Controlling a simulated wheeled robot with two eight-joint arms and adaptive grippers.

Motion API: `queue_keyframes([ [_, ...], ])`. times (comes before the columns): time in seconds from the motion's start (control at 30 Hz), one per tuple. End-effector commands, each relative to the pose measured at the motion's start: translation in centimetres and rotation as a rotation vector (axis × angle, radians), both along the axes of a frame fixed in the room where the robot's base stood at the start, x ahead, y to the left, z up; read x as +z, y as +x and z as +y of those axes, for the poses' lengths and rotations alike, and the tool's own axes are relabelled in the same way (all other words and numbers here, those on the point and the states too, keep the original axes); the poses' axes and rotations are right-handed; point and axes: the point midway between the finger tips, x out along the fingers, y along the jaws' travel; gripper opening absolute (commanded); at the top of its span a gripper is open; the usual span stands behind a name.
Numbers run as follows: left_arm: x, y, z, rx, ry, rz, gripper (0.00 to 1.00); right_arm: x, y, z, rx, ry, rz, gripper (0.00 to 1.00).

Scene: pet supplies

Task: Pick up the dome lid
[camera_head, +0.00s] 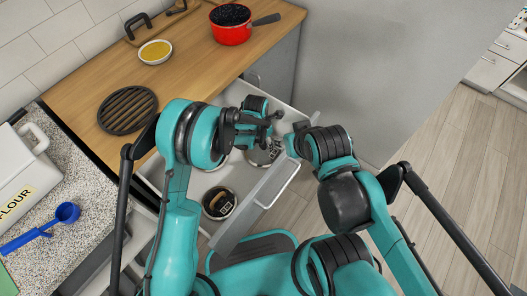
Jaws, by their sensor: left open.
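An open drawer (258,203) below the wooden counter holds several round items. One is a round piece with a dark rim and a light brown centre (219,203), near the drawer's front left. Another round, silvery piece (263,153) lies deeper in, partly hidden by my left gripper. I cannot tell for sure which one is the dome lid. My left gripper (271,124) is open above the drawer, over the silvery piece, with no visible hold on anything. My right arm reaches in from the right to the drawer's edge; its fingers are not clearly seen.
On the wooden counter (190,75) are a black round trivet (127,110), a bowl of yellow food (155,52) and a red pot (231,25). Floor (440,160) at right is clear.

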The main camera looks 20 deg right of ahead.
Motion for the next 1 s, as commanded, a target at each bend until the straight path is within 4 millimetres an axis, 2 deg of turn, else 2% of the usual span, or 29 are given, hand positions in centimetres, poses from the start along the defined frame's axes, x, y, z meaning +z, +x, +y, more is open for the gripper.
queue_keyframes([
  [0.07, -0.7, 0.0, -0.1, 0.000, 0.000, 0.000, 0.54, -0.4, 0.0, 0.0, 0.000, 0.000, 0.000, 0.40],
  [0.23, -0.6, 0.0, -0.1, 0.000, 0.000, 0.000, 0.54, -0.2, 0.0, 0.0, 0.000, 0.000, 0.000, 0.40],
  [0.27, -0.6, 0.0, -0.1, 0.000, 0.000, 0.000, 0.52, -0.2, 0.0, 0.0, 0.000, 0.000, 0.000, 0.40],
  [0.4, -0.6, 0.0, -0.1, 0.000, 0.000, 0.000, 0.15, -0.2, 0.0, 0.0, 0.000, 0.000, 0.000, 0.40],
  [0.47, -0.6, 0.0, -0.1, 0.000, 0.000, 0.000, 0.00, -0.2, 0.0, 0.0, 0.000, 0.000, 0.000, 0.40],
  [0.83, -0.4, 0.1, -0.1, 0.000, 0.000, 0.000, 0.00, -0.1, 0.0, 0.0, 0.000, 0.000, 0.000, 0.40],
  [1.0, 0.8, 0.0, -0.1, 0.000, 0.000, 0.000, 0.00, 0.4, 0.0, 0.0, 0.000, 0.000, 0.000, 0.40],
])
